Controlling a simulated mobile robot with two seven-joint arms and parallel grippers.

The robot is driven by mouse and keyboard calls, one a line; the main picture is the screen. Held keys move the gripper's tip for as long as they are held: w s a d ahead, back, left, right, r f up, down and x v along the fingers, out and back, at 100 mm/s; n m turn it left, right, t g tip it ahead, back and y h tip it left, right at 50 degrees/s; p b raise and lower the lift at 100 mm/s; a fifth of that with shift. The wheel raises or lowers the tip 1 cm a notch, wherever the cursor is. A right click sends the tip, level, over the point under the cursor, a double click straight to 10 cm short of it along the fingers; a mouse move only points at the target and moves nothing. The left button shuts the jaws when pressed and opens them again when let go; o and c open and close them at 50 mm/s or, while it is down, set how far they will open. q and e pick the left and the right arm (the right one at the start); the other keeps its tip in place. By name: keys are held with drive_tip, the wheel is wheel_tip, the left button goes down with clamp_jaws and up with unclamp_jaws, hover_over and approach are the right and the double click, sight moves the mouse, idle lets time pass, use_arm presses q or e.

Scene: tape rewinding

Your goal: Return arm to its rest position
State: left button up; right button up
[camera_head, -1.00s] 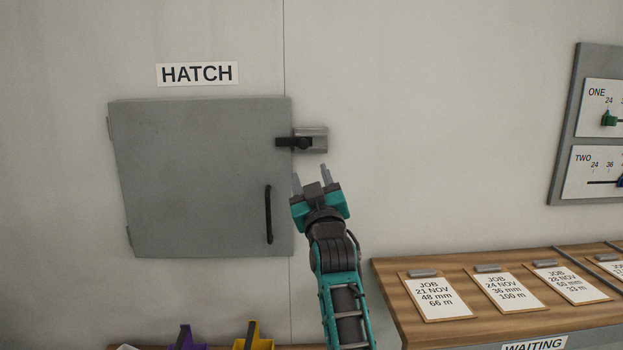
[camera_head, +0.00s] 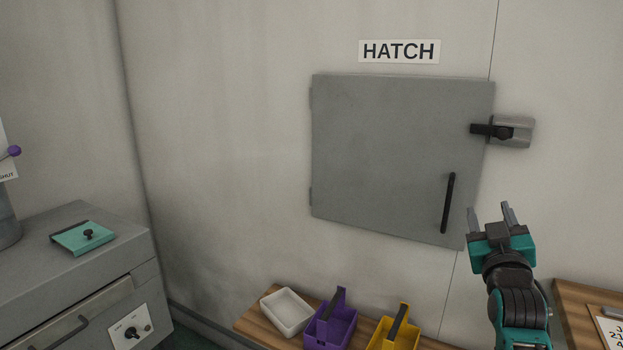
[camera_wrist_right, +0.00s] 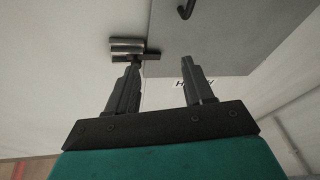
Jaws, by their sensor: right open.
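My right gripper (camera_head: 490,216) is open and empty, with its fingers pointing up, in front of the wall at the lower right of the hatch. In the right wrist view its two fingers (camera_wrist_right: 160,88) stand apart with nothing between them. The grey hatch (camera_head: 390,150) is shut, with a black vertical handle (camera_head: 448,203). Its latch (camera_head: 508,131) has a dark bar lying across the hatch edge, above the gripper and apart from it. The latch also shows in the right wrist view (camera_wrist_right: 128,46). My left gripper is not in view.
A wooden bench below the hatch holds a white tray (camera_head: 287,312), a purple carrier (camera_head: 329,328) and a yellow carrier (camera_head: 393,335). A grey cabinet (camera_head: 70,270) stands at the left. Another wooden table (camera_head: 575,305) is at the lower right.

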drive_tip(key=s+a+f+n+g+y, duration=0.1)
drive_tip(key=s+a+f+g+y, duration=0.3)
drive_tip(key=f, duration=0.7)
drive_tip(key=s+a+f+n+y, duration=0.15)
drive_tip(key=s+a+f, duration=0.4)
drive_tip(key=f, duration=0.55)
drive_tip(key=s+a+f+g+y, duration=0.1)
drive_tip(key=s+a+f, duration=0.3)
drive_tip(key=s, duration=0.5)
drive_tip(key=s+a+f+g+y, duration=0.2)
drive_tip(key=s+a+f+g, duration=0.1)
drive_tip(key=s+f, duration=0.6)
drive_tip(key=shift+s+a+f+g, duration=0.2)
drive_tip(key=shift+a+f+g, duration=0.15)
drive_tip(key=shift+g, duration=0.15)
drive_tip(key=shift+r+m, duration=0.1)
drive_tip(key=shift+m, duration=0.15)
